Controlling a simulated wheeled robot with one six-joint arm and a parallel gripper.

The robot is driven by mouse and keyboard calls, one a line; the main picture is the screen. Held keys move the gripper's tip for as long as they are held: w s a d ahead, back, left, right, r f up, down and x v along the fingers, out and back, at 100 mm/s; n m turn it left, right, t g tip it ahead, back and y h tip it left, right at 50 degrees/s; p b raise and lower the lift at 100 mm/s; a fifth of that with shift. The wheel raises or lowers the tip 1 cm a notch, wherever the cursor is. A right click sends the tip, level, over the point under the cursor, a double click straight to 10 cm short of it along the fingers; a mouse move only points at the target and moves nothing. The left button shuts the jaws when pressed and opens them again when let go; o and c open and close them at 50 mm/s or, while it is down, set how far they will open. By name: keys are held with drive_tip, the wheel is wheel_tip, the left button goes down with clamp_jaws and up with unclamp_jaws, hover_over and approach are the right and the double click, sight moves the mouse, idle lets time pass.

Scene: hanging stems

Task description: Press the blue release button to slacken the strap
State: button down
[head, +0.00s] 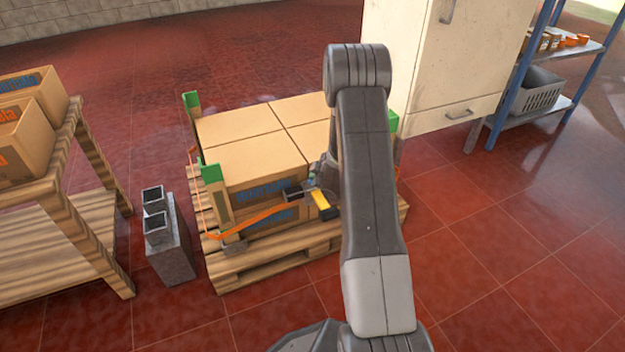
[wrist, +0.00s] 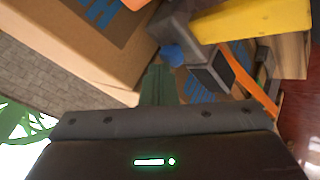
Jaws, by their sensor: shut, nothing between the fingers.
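The blue release button (wrist: 172,53) shows in the wrist view on a dark grey buckle (wrist: 176,22) with a yellow lever (wrist: 255,18). An orange strap (wrist: 247,82) runs from the buckle. In the head view the strap (head: 262,219) crosses the front of the stacked boxes, and the yellow lever (head: 320,201) sits at their front right. My gripper (wrist: 159,70) is shut and empty. Its tips are just below the blue button in the wrist view; whether they touch it I cannot tell. In the head view my arm hides most of the gripper.
The boxes (head: 258,155) stand on a wooden pallet (head: 275,262) with green corner guards (head: 211,172). A wooden table (head: 75,150) with cartons and a grey block (head: 168,245) are at the left. A cream cabinet (head: 440,65) stands behind right. Floor at right is clear.

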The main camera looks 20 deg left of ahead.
drive_tip(key=shift+f, duration=0.15)
idle(0.4)
drive_tip(key=shift+r+p, duration=0.8)
drive_tip(key=shift+r, duration=0.2)
drive_tip(key=shift+r, duration=0.15)
wheel_tip(320, 180, up, 5)
drive_tip(key=p, duration=0.4)
idle(0.4)
